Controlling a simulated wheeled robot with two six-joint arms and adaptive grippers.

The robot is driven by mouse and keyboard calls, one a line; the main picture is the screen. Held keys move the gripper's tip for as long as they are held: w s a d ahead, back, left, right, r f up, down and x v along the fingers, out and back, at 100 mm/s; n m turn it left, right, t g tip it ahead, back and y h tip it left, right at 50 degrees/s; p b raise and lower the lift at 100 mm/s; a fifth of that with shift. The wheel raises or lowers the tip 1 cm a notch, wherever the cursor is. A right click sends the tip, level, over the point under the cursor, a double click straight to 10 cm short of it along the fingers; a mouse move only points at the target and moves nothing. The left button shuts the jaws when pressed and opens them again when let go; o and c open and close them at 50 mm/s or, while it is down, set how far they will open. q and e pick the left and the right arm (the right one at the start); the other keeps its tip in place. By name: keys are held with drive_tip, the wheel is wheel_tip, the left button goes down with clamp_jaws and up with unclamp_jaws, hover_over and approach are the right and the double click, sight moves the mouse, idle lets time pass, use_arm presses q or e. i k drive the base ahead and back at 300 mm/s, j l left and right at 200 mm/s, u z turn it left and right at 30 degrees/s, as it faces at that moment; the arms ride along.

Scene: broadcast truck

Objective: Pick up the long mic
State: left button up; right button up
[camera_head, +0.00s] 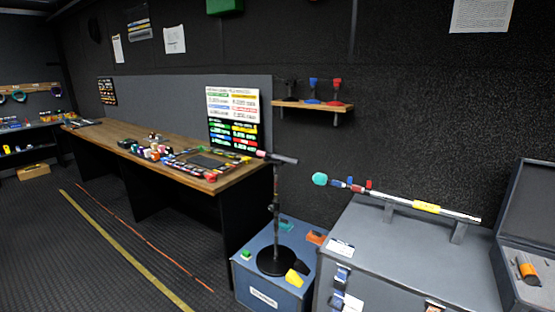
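A long silver pole with a teal foam tip (320,179), blue and red pieces near that tip and a yellow band (427,208) lies in two grey rests on top of a grey case (385,250). It looks like the long mic (395,200). It slopes slightly down to the right, and nothing is touching it besides the rests. Neither of my grippers is in view.
A black mic stand (276,215) with a round base stands on a blue-grey box (262,290), left of the case. An open case (535,225) stands at right. A wooden desk (225,182) with several small items runs along the wall.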

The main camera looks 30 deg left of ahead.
sight(287, 160)
drive_tip(key=i+j+u, duration=0.1)
drive_tip(key=u, duration=0.75)
drive_tip(key=i+j+u, duration=0.25)
drive_tip(key=i, duration=0.25)
drive_tip(key=i+j+u, duration=0.3)
drive_tip(key=i, duration=0.2)
drive_tip(key=i+u, duration=0.25)
drive_tip(key=i, duration=0.25)
